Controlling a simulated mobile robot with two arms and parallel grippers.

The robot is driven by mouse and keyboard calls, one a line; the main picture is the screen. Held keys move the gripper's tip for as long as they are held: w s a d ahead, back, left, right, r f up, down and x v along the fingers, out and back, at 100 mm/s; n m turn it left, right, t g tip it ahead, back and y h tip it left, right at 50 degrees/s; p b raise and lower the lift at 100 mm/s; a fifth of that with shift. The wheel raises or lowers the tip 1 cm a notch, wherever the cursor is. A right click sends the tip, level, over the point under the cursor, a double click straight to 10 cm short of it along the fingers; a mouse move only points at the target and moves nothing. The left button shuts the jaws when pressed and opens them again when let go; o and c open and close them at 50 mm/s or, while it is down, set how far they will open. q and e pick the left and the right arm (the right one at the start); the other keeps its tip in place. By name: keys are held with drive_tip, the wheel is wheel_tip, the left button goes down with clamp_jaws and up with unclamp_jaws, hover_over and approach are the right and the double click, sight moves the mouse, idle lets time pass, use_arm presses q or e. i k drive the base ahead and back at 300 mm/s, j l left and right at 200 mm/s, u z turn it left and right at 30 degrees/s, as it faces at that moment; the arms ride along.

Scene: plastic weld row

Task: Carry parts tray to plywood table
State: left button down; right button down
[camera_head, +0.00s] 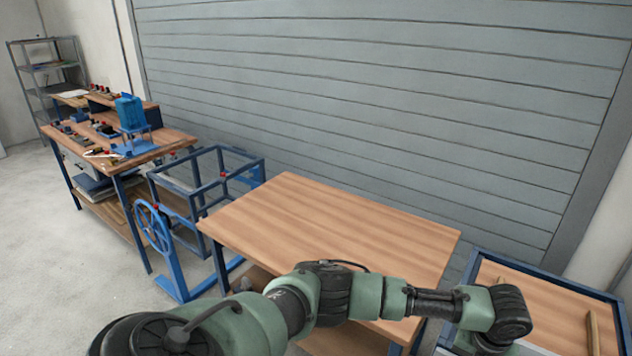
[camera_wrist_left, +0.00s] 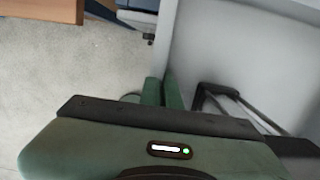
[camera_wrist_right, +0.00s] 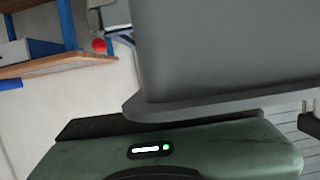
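A large grey tray wall (camera_wrist_left: 235,50) fills the right of the left wrist view. The two green fingers of my left gripper (camera_wrist_left: 163,92) stand close together at its edge, apparently one on each side of the wall. In the right wrist view a grey tray side and rim (camera_wrist_right: 225,55) cover the middle and hide my right gripper's fingers. A bare table with a plywood-like top (camera_head: 330,225) stands in the middle of the head view.
A blue frame with a handwheel (camera_head: 155,222) stands just left of the bare table. A workbench (camera_head: 150,150) with a blue machine is farther left. A blue-edged wooden surface (camera_head: 548,300) with wood strips is at right. A grey shutter (camera_head: 400,90) runs behind. Open floor lies at left.

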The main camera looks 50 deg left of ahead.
sight(280, 215)
drive_tip(key=u, duration=0.8)
drive_tip(key=i+j+u, duration=0.15)
drive_tip(key=u, duration=0.2)
drive_tip(key=i+j+u, duration=0.2)
drive_tip(key=u, duration=0.15)
drive_tip(key=i+j, duration=1.1)
drive_tip(key=i, duration=0.2)
